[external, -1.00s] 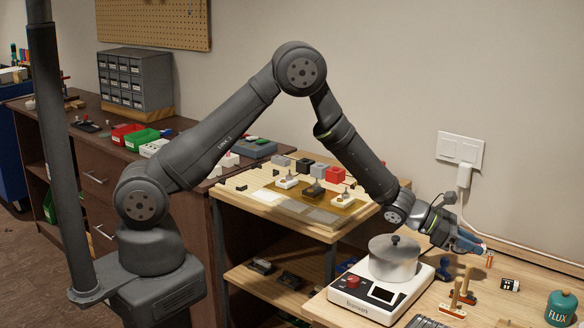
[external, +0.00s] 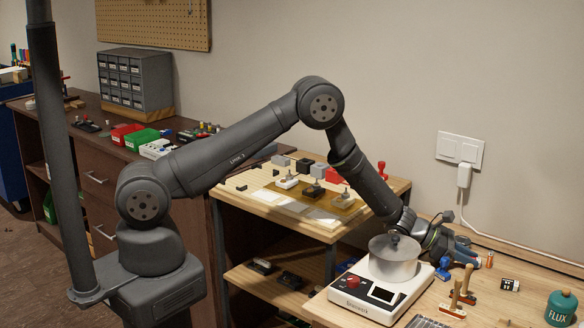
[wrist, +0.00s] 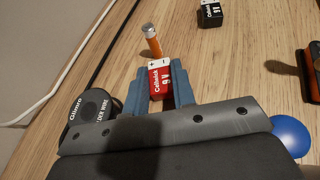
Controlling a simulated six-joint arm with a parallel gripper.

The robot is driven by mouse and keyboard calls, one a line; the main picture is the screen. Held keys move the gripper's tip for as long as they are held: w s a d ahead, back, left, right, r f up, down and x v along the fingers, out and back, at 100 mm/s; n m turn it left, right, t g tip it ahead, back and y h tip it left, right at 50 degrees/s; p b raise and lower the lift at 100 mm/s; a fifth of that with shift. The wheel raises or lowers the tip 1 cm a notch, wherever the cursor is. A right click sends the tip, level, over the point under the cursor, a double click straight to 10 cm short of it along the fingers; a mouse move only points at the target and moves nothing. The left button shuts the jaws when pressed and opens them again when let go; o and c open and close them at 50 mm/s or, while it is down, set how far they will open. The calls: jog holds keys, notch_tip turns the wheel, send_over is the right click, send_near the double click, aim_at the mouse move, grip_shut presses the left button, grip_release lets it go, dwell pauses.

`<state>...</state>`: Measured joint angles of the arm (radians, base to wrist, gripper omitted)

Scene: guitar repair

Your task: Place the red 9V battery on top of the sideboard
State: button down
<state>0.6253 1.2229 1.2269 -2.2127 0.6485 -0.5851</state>
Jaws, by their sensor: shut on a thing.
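The red 9V battery (wrist: 160,79) stands between the two blue fingers of my gripper (wrist: 160,86) in the wrist view. My gripper is shut on it, with its terminal end facing away from my wrist. In the external view my gripper (external: 468,254) is low over the workbench behind the scale, and the battery is not clearly visible there. I cannot tell whether the battery still touches the bench. The dark brown sideboard (external: 88,152) with drawers stands along the wall at the left, far from my gripper.
An orange cylindrical battery (wrist: 152,41) stands just beyond the fingers, and a black 9V battery (wrist: 209,15) farther off. A solder wire spool (wrist: 88,112) is beside my gripper. The scale with a metal pot (external: 394,262) and a wooden side table (external: 260,192) lie toward the sideboard.

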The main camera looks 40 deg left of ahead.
jog(key=shift+f, duration=0.15)
jog(key=c, duration=1.2)
grip_release()
jog(key=shift+r, duration=0.2)
jog(key=shift+o, duration=0.4)
jog(key=v, duration=0.7)
jog(key=shift+s+a, duration=0.1)
jog(key=shift+a, duration=0.1)
